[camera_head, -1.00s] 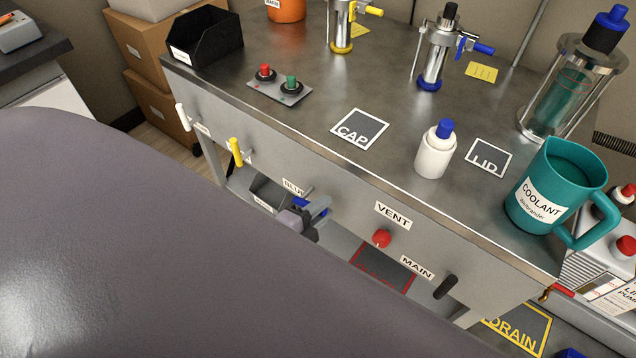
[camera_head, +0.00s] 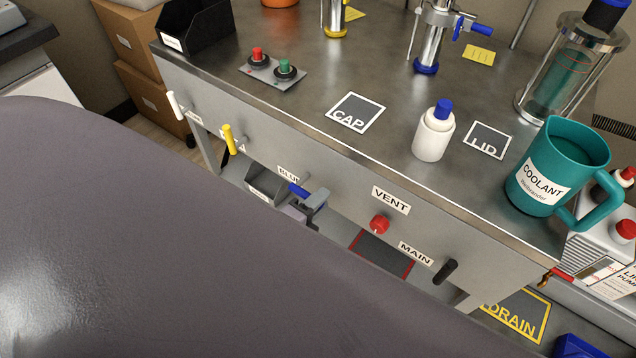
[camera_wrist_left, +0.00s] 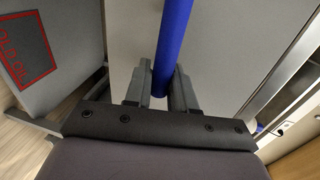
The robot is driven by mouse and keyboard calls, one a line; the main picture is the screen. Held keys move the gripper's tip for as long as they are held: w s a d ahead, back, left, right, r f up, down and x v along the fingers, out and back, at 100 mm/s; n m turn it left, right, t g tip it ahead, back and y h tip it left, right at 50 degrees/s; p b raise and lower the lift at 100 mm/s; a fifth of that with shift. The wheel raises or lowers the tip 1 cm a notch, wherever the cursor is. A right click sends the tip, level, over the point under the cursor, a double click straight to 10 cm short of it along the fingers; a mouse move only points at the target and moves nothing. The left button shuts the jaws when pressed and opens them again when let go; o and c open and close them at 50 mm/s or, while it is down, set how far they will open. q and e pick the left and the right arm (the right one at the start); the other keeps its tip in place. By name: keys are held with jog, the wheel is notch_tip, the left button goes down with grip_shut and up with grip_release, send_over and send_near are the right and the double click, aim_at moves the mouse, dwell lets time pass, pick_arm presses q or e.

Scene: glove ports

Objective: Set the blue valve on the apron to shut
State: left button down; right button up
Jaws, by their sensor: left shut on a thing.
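The blue valve's handle (camera_head: 297,190) is on the front apron of the bench, below the "BLUE" label (camera_head: 289,175). It slants down to the right in the head view. My left gripper (camera_head: 314,201) is at the handle's lower right end and shut on it. In the left wrist view the blue handle (camera_wrist_left: 176,40) runs as a straight bar between the fingers of the gripper (camera_wrist_left: 162,78). The valve's pivot is hard to make out. My right gripper is not in view.
A white handle (camera_head: 175,105) and a yellow handle (camera_head: 228,139) are left on the apron. A red "VENT" knob (camera_head: 380,224) and black "MAIN" handle (camera_head: 445,271) are to the right. A teal coolant jug (camera_head: 560,165) stands near the bench's right edge.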

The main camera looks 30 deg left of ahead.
pick_arm(q)
jog(key=c, duration=1.1)
grip_release()
jog(key=shift+p+v, duration=0.45)
jog(key=shift+v, duration=3.15)
jog(key=shift+a, duration=0.1)
